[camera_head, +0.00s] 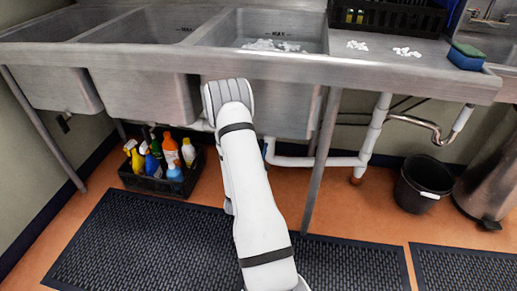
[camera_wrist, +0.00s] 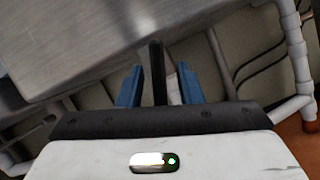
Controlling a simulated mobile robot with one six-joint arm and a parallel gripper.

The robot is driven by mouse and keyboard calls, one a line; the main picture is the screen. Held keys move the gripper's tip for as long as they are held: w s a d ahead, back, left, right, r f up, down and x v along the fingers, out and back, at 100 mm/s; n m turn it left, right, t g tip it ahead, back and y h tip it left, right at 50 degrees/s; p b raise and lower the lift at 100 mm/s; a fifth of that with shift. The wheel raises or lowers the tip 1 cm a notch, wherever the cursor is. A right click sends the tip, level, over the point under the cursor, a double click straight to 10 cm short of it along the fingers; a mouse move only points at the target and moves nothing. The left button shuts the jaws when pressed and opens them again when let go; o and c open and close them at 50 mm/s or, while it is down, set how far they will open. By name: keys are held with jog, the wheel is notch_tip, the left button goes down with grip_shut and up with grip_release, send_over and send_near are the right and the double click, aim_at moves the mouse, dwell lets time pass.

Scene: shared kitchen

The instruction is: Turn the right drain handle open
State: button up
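A dark, narrow bar (camera_wrist: 157,62), apparently the drain handle, stands upright in the middle of the wrist view, below the steel sink basin. My gripper (camera_wrist: 158,88) has its two blue fingers apart, one on each side of the bar in the picture. A gap shows on both sides, so the fingers do not appear to touch it; I cannot tell the depth. In the head view my white arm reaches under the right basin (camera_head: 282,105) of the sink and hides the handle and most of my gripper.
White drain pipes (camera_head: 374,135) run under the sink, right of my arm. A steel leg (camera_head: 321,160) stands close to the arm's right. A black crate (camera_head: 150,184) of bottles sits at left, a black bin (camera_head: 420,188) at right. Black mats (camera_head: 120,240) cover the floor.

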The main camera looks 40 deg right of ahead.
jog(key=b+v, duration=0.7)
jog(key=b, duration=0.1)
jog(key=shift+w, duration=0.1)
dwell(0.4)
jog(key=s+d+r+m+g+p, duration=0.1)
jog(key=s+r+m+g+p, duration=0.3)
jog(key=r, duration=0.4)
jog(key=s+r+m+g+p, duration=0.3)
jog(key=r+g+p, duration=0.2)
jog(key=r, duration=0.2)
jog(key=s+d+r+m+g+p, duration=0.1)
jog(key=s+r+m+g+p, duration=0.3)
jog(key=r, duration=0.4)
jog(key=s+a+r+m+g+y+p, duration=0.45)
jog(key=s+a+r+y+p, duration=0.35)
jog(key=p, duration=0.4)
jog(key=w+a+r+m+t+y+p, duration=0.1)
jog(key=a+r+m+t+y+p, duration=0.1)
jog(key=a+r+t+y+p, duration=0.2)
jog(key=w+a+r+m+t+y+p, duration=0.1)
jog(key=a+r+t+y+p, duration=0.3)
jog(key=a+r+p, duration=0.7)
jog(key=a+r+m+y, duration=0.1)
jog(key=a+r+y, duration=0.1)
jog(key=a+r, duration=0.2)
jog(key=shift+w+m+y, duration=0.35)
jog(key=shift+w+y, duration=0.05)
